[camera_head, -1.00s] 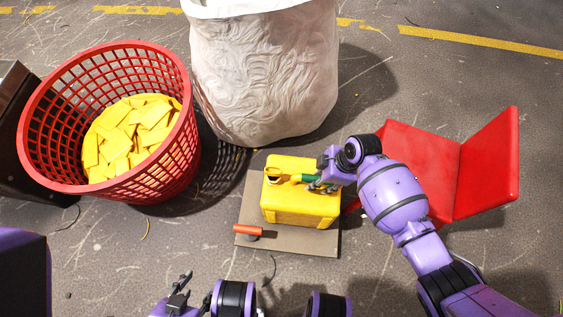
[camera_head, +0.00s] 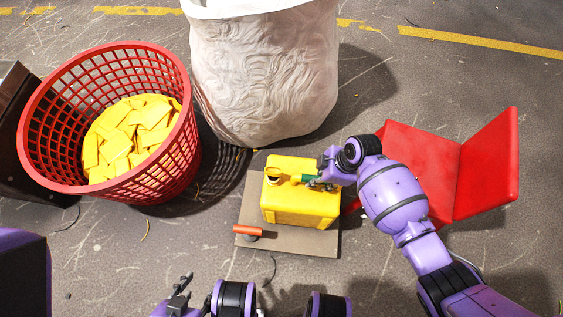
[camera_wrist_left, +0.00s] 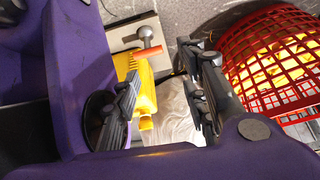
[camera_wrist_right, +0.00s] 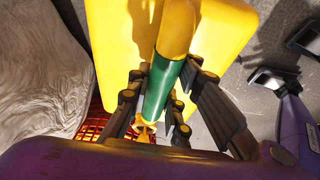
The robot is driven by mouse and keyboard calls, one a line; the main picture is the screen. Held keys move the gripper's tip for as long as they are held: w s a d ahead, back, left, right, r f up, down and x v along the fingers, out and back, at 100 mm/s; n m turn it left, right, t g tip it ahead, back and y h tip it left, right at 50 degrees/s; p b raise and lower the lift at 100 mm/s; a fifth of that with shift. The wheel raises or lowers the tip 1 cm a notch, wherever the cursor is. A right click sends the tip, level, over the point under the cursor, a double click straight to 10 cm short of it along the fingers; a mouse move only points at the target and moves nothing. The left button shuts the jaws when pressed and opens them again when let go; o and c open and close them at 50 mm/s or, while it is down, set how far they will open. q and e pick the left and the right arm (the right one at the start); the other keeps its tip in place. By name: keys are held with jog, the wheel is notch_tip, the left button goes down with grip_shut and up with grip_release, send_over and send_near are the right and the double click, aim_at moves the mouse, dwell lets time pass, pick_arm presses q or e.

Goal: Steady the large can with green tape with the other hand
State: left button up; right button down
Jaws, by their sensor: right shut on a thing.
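The large yellow can with green tape (camera_head: 300,205) stands upright on a flat grey-brown board (camera_head: 290,240). Its green-taped handle (camera_wrist_right: 160,85) runs between my right gripper's fingers in the right wrist view. My right gripper (camera_head: 318,181) is shut on this handle, with its arm reaching in from the right. My left gripper (camera_head: 180,290) is open and empty, low in the head view, nearer to me than the can and apart from it. In the left wrist view the can (camera_wrist_left: 146,90) shows beyond the open left fingers, partly hidden by one of them.
An orange-handled clamp or lever (camera_head: 248,231) sits on the board's near left corner. A red basket of yellow pieces (camera_head: 165,165) stands left. A large white sack (camera_head: 265,80) stands behind the can. A red folded panel (camera_head: 485,165) lies right. Floor between left gripper and board is mostly clear.

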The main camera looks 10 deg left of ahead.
pick_arm(q)
jog(key=shift+s+a, duration=0.1)
jog(key=shift+s, duration=0.05)
jog(key=shift+c, duration=0.9)
jog(key=w+d+r+m+h, duration=0.1)
jog(key=w+d+m, duration=0.15)
jog(key=w, duration=1.25)
jog(key=w+d+r+m+h, duration=0.1)
jog(key=w+d+r+m, duration=0.15)
jog(key=w, duration=1.15)
jog(key=w+d+r+m+h, duration=0.1)
jog(key=w+d+m+h, duration=0.15)
jog(key=w, duration=1.25)
jog(key=m+g+h, duration=0.1)
jog(key=m+g, duration=0.5)
jog(key=m, duration=0.4)
send_near(270, 170)
jog(key=x, duration=0.3)
jog(key=shift+x, duration=4.4)
jog(key=shift+w, duration=0.1)
